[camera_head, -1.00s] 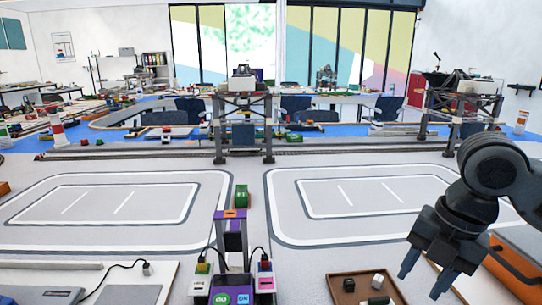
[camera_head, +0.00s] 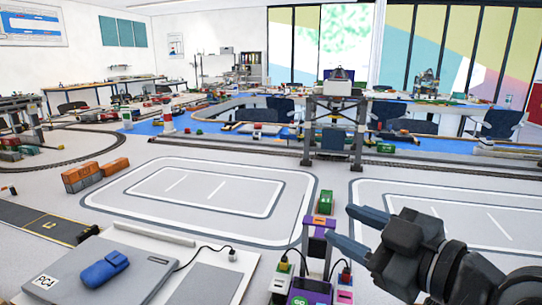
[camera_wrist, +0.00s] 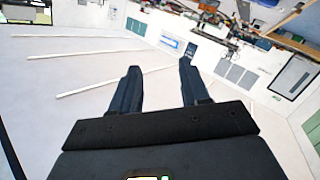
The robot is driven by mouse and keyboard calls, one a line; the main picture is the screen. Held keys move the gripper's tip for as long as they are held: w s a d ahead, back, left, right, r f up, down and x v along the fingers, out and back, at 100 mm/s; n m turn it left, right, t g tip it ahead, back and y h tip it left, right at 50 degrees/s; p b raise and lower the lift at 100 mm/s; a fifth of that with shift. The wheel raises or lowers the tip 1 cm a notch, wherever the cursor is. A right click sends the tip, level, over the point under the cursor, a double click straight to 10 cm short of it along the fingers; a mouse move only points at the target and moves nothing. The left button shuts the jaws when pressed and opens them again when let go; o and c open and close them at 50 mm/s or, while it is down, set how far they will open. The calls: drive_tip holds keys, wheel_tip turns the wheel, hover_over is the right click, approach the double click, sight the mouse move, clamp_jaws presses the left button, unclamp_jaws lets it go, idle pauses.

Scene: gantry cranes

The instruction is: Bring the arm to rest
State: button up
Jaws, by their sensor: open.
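My gripper (camera_head: 358,233) is at the lower right of the head view, raised in front of the grey table, with its fingers pointing left. The two fingers are apart and nothing is between them. In the wrist view my gripper (camera_wrist: 157,75) shows both dark fingers spread, with only the white ceiling and far walls beyond them. The gripper touches nothing that I can see.
A purple device (camera_head: 312,290) with a green block (camera_head: 326,202) behind it stands close left of my gripper. A laptop (camera_head: 100,275) bearing a blue object (camera_head: 104,269) lies at the lower left. Orange containers (camera_head: 82,176) stand farther left. The marked table area (camera_head: 205,200) is clear.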

drive_tip(key=s+d+f+m+t+h+p, duration=0.1)
drive_tip(key=s+d+f+m+t+h, duration=0.15)
drive_tip(key=s+f+m+h, duration=0.95)
drive_tip(key=s+d+f+y, duration=0.1)
drive_tip(key=s+d, duration=0.2)
drive_tip(key=s, duration=1)
drive_tip(key=s+d+f+y+p, duration=0.1)
drive_tip(key=s+d, duration=0.3)
drive_tip(key=s, duration=0.9)
drive_tip(key=shift+m+g, duration=0.4)
drive_tip(key=shift+g, duration=0.05)
